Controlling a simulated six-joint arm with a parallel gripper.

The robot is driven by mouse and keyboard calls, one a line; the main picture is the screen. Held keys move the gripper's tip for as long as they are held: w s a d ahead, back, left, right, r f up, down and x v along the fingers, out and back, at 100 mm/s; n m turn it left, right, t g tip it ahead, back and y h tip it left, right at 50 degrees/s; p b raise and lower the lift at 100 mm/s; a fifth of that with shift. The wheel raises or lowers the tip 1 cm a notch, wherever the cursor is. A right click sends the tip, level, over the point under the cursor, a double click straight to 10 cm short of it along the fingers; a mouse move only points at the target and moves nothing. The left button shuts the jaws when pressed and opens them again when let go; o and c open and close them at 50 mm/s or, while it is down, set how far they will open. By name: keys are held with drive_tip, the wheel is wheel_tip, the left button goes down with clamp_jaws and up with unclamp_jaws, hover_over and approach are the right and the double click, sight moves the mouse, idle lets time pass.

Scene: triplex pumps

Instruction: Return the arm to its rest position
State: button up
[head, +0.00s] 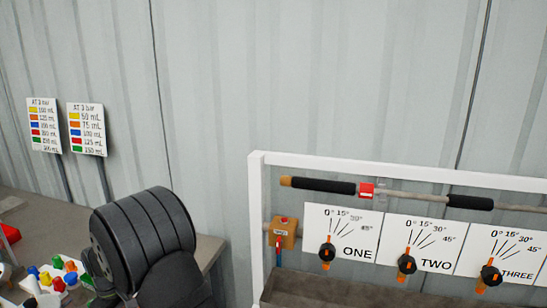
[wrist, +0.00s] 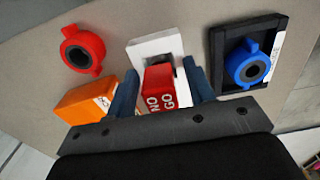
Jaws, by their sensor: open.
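My gripper (wrist: 161,82) shows in the wrist view with its two dark blue fingers apart. A red block marked NO GO (wrist: 160,90) appears between the fingers, with a gap on at least the right side; how far it lies from the fingertips I cannot tell. Behind it is a white holder (wrist: 150,48) with a dark slot. In the head view a large black ribbed joint of my arm fills the lower left, and the gripper itself does not show there.
In the wrist view lie a red ring (wrist: 98,42), an orange block (wrist: 84,103) and a blue ring (wrist: 235,78) on a black tray (wrist: 277,32). In the head view a white-framed panel (head: 258,225) stands right; coloured pegs (head: 58,283) and two label cards (head: 86,132) are left.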

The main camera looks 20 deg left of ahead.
drive_tip(key=shift+r, duration=0.45)
